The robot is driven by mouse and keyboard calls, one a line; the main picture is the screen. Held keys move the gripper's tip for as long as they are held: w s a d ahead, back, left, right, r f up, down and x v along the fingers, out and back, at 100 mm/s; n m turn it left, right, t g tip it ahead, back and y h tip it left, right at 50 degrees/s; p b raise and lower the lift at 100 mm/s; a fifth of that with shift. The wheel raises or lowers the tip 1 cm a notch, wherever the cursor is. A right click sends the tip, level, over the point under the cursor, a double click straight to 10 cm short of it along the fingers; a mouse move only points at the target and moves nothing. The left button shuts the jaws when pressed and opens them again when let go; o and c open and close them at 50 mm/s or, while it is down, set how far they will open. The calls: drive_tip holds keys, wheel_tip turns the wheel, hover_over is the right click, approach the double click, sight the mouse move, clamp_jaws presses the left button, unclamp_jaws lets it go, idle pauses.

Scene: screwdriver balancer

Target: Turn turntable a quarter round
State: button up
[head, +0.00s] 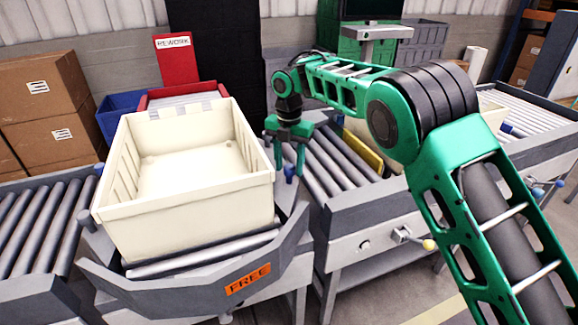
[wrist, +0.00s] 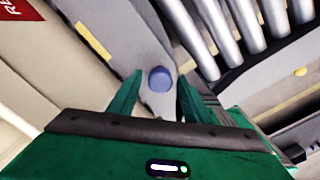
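The turntable (head: 180,290) is a grey roller deck with a raised lip and an orange "FREE" label (head: 248,279). A cream crate (head: 190,225) sits on it, slightly askew in the head view, and looks empty. A blue-topped peg (head: 289,171) stands at the turntable's right corner; in the wrist view its round blue top (wrist: 160,78) shows between my fingertips. My gripper (head: 288,168) is open and points down at the peg, one finger on each side of it in the picture. I cannot tell how far down the fingers reach or whether they touch it.
Roller conveyors adjoin at left (head: 40,225) and right (head: 325,160). A yellow bar (head: 362,152) lies across the right one, with another cream crate beyond, partly hidden by my arm. A red "REWORK" sign (head: 175,60) stands behind. Brown boxes (head: 45,85) are stacked at left.

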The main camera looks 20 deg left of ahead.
drive_tip(key=shift+r, duration=0.1)
wheel_tip(320, 180, up, 11)
drive_tip(key=shift+f, duration=0.2)
idle(0.5)
drive_tip(key=shift+w, duration=0.1)
